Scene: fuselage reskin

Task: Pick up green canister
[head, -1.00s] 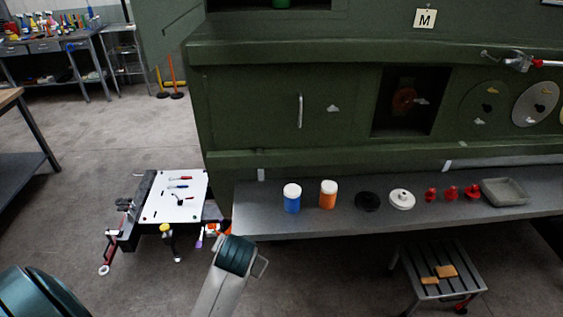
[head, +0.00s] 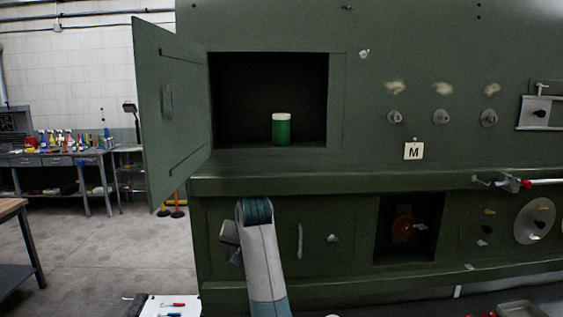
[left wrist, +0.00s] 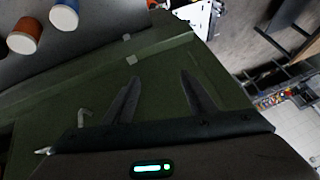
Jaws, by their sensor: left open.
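The green canister (head: 282,130) has a white lid and stands upright inside the open upper compartment of the green fuselage panel, right of the compartment's middle. My left arm rises from the bottom of the head view, and its hand is largely hidden there, below the compartment. In the left wrist view my left gripper (left wrist: 160,78) has its two fingers apart, with nothing between them but the green panel behind. The canister does not show in the left wrist view. My right gripper is in neither current view.
The compartment door (head: 168,115) stands swung open to the left. A ledge (head: 330,183) runs below the opening. A blue canister (left wrist: 64,14) and an orange canister (left wrist: 25,36) show at the left wrist view's upper left. A white-topped cart (head: 168,306) is low left.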

